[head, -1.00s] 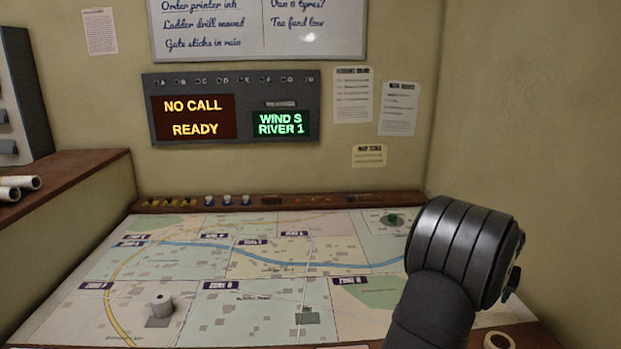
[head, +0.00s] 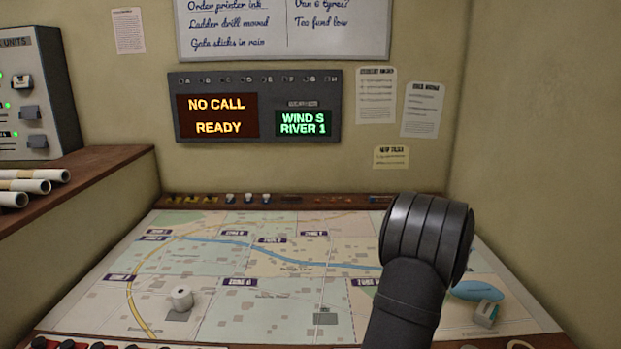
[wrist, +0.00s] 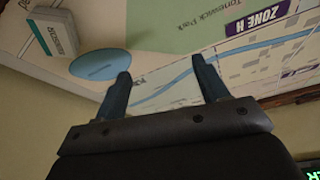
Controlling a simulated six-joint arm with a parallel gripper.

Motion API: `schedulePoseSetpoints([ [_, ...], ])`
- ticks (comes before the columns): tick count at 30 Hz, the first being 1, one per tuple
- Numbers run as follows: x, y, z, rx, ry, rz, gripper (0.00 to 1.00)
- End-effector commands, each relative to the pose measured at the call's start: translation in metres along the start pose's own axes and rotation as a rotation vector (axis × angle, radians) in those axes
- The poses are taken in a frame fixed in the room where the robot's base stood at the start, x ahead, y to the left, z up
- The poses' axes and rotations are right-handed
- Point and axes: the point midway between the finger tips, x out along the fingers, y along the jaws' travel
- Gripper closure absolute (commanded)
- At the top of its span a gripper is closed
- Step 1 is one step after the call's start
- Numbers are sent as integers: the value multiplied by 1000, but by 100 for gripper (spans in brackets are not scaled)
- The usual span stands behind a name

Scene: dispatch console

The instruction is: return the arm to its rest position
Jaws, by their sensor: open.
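My gripper (wrist: 160,70) shows in the wrist view, its two blue-grey fingers spread apart with nothing between them. It points at the map table (head: 225,265), with the map's green park patch and Zone H label beyond the fingers. In the head view my dark arm stands at the right over the map, and the gripper itself is hidden there.
A pale box with a teal face (head: 486,313) is by the lake at the map's right; it also shows in the wrist view (wrist: 50,35). A grey-white cylinder (head: 181,298) stands at the map's left. Paper rolls (head: 35,185) lie on the left shelf. The map's middle is clear.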

Motion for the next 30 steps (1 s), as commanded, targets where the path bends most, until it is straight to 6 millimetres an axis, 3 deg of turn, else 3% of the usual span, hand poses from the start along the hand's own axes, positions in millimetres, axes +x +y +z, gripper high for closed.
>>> schedulePoseSetpoints([
  [12, 8, -82, -22, -163, -3, -63, 33],
  [30, 13, -201, -36, -393, -7, -151, 33],
])
